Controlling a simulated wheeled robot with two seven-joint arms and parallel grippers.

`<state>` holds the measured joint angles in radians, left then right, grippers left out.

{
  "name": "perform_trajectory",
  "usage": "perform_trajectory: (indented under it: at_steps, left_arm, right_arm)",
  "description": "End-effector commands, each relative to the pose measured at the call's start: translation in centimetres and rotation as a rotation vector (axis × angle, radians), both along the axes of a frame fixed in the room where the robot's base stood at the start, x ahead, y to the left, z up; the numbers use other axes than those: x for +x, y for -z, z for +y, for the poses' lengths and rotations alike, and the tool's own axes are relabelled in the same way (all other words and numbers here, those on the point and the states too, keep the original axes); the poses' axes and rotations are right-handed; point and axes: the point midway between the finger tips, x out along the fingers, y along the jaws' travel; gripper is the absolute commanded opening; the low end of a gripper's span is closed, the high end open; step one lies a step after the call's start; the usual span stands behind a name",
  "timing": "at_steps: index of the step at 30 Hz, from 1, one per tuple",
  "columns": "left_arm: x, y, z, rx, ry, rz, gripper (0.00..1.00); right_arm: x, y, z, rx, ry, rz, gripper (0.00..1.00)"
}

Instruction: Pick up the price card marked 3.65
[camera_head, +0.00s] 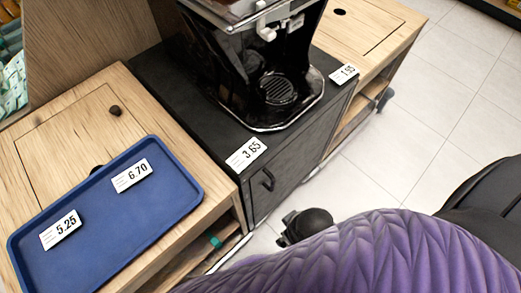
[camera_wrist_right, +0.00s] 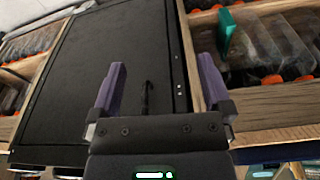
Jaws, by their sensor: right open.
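The white price card marked 3.65 (camera_head: 246,154) lies on the black cabinet top near its front edge, in front of the juicer. I do not see the card in the right wrist view. My right gripper (camera_wrist_right: 160,82) is open and empty, its two purple fingers wide apart. It faces the black cabinet front (camera_wrist_right: 135,45), with the dark handle between the fingers in the picture. In the head view my purple right arm covers the lower right, and the gripper's fingers cannot be made out there. My left gripper is not in view.
The black juicer (camera_head: 235,60) stands behind the card. A blue tray (camera_head: 110,220) on the left wooden counter holds cards marked 6.70 (camera_head: 132,175) and 5.25 (camera_head: 60,229). A card marked 1.95 (camera_head: 344,74) lies to the right. The tiled floor (camera_head: 440,120) at right is clear.

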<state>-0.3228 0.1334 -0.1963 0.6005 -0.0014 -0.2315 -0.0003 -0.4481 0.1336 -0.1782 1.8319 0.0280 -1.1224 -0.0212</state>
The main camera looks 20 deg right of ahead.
Motion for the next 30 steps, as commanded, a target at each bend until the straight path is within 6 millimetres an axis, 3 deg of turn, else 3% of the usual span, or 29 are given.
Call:
perform_trajectory:
  at_steps: [5, 9, 12, 16, 19, 22, 27, 30]
  left_arm:
    - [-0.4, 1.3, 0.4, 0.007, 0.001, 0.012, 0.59]
    - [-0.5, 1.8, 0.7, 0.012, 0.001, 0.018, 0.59]
    - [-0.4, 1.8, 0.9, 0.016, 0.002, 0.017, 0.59]
    - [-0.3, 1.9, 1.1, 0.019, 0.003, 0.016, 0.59]
    - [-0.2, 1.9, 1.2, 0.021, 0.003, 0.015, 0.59]
    - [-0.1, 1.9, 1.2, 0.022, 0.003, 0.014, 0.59]
    - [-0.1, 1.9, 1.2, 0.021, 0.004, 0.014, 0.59]
    - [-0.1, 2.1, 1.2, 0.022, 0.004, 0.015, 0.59]
  right_arm:
    - [4.4, -6.0, 3.2, 0.078, -0.151, -0.095, 1.0]
    - [7.7, -10.9, 8.0, 0.159, -0.493, -0.189, 1.0]
    - [9.1, -12.8, 10.5, 0.172, -0.754, -0.224, 1.0]
    - [10.6, -14.0, 12.2, 0.132, -1.099, -0.229, 1.0]
    - [12.4, -14.5, 11.6, 0.051, -1.357, -0.182, 1.0]
    - [14.9, -15.2, 9.1, -0.053, -1.561, -0.087, 1.0]
    - [18.2, -17.2, 4.3, -0.153, -1.698, 0.057, 1.0]
    - [18.7, -17.3, 3.4, -0.162, -1.714, 0.085, 1.0]
